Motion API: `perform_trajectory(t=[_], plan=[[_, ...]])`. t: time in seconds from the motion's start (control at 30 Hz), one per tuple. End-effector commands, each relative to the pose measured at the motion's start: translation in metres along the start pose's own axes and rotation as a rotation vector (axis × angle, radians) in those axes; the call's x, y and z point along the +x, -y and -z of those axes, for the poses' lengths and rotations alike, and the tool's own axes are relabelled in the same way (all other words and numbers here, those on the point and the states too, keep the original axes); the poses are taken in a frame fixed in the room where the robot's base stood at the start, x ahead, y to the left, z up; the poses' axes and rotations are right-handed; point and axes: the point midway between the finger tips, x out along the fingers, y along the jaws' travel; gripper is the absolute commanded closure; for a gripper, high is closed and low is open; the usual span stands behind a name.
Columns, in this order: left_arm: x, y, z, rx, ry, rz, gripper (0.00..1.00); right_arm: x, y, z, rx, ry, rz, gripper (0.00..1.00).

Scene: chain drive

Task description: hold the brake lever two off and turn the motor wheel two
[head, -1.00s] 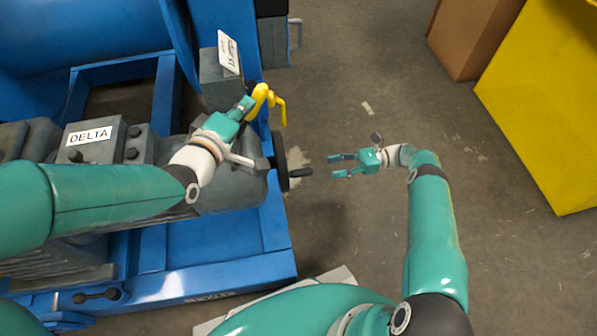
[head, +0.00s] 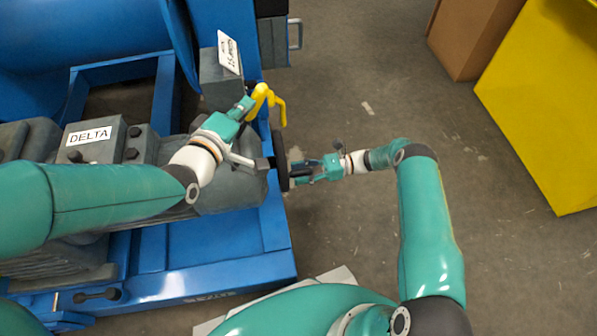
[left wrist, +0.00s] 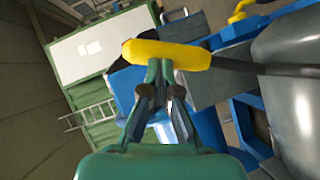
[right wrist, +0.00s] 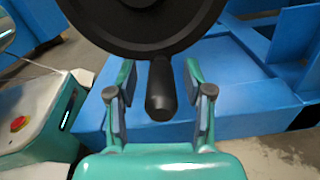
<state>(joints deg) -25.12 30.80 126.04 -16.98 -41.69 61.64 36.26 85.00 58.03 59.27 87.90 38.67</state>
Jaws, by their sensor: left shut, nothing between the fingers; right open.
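The yellow brake lever (head: 261,97) stands beside the grey motor housing in the head view. My left gripper (head: 247,103) is shut with nothing between its fingers, its tips against or very close to the lever; in the left wrist view the yellow lever (left wrist: 165,52) lies across just beyond the fingertips. The dark motor wheel (head: 280,162) is seen edge-on at the motor's right end. In the right wrist view the wheel (right wrist: 145,28) has a black handle (right wrist: 160,92) pointing toward me. My right gripper (right wrist: 160,105) is open, its fingers on either side of the handle.
The motor marked DELTA (head: 90,134) sits on a blue frame (head: 160,285). A yellow container (head: 545,110) and a brown box (head: 470,35) stand at the right. A box with a red button (right wrist: 30,125) shows in the right wrist view. The floor between is open.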

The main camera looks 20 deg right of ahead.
Motion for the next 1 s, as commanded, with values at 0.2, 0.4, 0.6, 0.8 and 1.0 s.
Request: perform_trajectory(t=[0.2,0.4,0.6,0.8,1.0], plan=[[0.0020,-0.0032,0.0022,0.001,-0.006,-0.009,1.00,0.0076,-0.0001,-0.0001,0.001,0.001,0.000,0.48],[0.0020,-0.0031,0.0022,0.001,-0.006,-0.009,1.00,0.0073,0.0000,-0.0001,0.000,0.001,0.000,0.48],[0.0020,-0.0032,0.0022,0.001,-0.006,-0.009,1.00,0.0072,-0.0001,0.0000,0.000,0.001,0.000,0.82],[0.0020,-0.0031,0.0022,0.001,-0.006,-0.009,1.00,0.0071,-0.0004,0.0000,0.001,0.001,-0.001,1.00],[0.0020,-0.0030,0.0023,0.001,-0.006,-0.009,1.00,0.0070,-0.0007,0.0000,0.001,0.001,-0.002,1.00]])
